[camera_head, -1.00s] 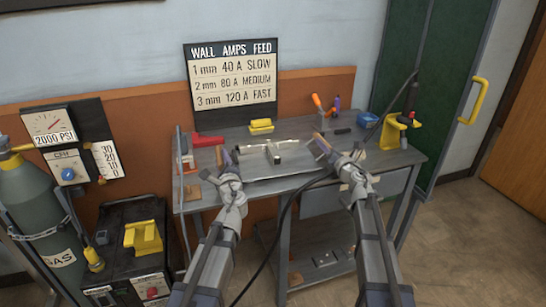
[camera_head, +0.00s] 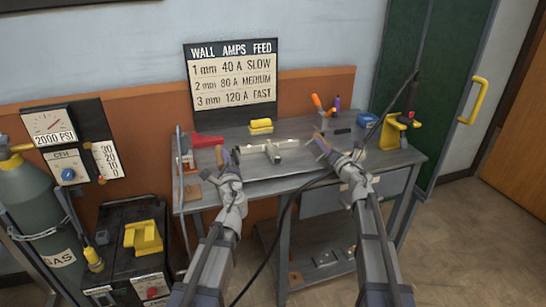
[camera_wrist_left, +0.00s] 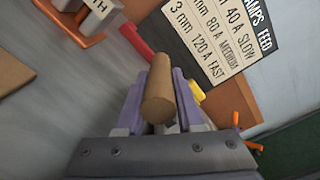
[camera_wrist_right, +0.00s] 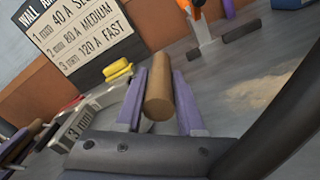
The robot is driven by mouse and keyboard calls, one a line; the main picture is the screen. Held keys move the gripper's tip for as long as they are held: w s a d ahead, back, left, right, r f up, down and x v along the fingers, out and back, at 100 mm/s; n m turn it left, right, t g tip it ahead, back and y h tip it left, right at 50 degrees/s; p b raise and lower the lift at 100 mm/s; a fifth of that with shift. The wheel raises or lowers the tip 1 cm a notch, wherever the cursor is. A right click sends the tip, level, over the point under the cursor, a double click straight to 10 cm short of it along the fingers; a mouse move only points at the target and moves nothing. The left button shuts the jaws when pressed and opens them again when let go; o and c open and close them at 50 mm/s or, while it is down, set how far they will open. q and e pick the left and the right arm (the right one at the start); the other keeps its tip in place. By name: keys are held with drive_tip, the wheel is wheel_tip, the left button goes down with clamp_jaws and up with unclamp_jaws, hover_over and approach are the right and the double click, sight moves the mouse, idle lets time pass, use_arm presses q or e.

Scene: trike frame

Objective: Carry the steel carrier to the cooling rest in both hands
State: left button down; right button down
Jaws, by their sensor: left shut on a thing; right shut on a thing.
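The steel carrier (camera_head: 285,165) is a grey, flat piece between my two grippers over the workbench, and its outline blends with the bench top. My left gripper (camera_head: 228,158) is shut on its brown round handle, seen end-on in the left wrist view (camera_wrist_left: 157,90). My right gripper (camera_head: 322,146) is shut on the other brown handle, seen in the right wrist view (camera_wrist_right: 159,90). A pale T-shaped metal piece (camera_head: 271,152) shows between the grippers. I cannot tell how far the carrier is above the bench, nor which thing is the cooling rest.
The grey workbench (camera_head: 395,158) holds a red tool (camera_head: 207,141), a yellow block (camera_head: 261,126), a tool holder (camera_head: 318,112), a blue roll (camera_head: 367,120) and a yellow stand (camera_head: 394,132). A black cable (camera_head: 287,205) passes the right arm. A gas bottle (camera_head: 38,205) stands left.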

use_arm(q)
drive_tip(key=shift+w+a+r, duration=0.1)
drive_tip(key=shift+a+r, duration=0.05)
use_arm(e)
drive_tip(key=shift+d+r, duration=0.15)
drive_tip(key=shift+d, duration=0.25)
